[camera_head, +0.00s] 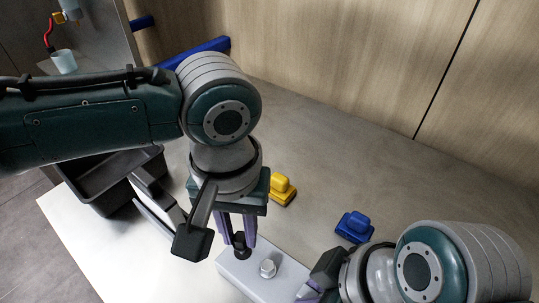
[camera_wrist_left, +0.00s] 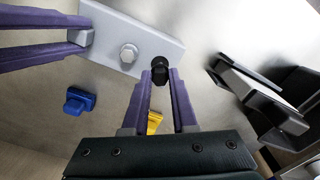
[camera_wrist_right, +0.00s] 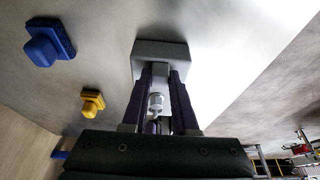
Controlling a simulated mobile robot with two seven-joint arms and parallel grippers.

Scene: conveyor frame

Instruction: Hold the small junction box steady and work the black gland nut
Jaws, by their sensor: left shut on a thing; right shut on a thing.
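The junction box (camera_head: 245,275) is a long light grey block on the table, with a hex bolt head (camera_head: 268,268) on top. The black gland nut (camera_wrist_left: 160,66) stands near one end of it. My left gripper (camera_head: 239,240) points down over that end, shut on the gland nut between its purple fingers; the nut also shows in the head view (camera_head: 240,252). My right gripper (camera_wrist_right: 158,78) is shut on a grey lug at the box's other end. In the head view most of the right fingers is hidden by the wrist or cut off by the bottom edge.
A yellow block (camera_head: 281,188) and a blue block (camera_head: 355,227), each with a knob, sit on the table behind the box. A black bin (camera_head: 105,183) is at the left. A pale cup (camera_head: 64,61) stands far left. The back right of the table is clear.

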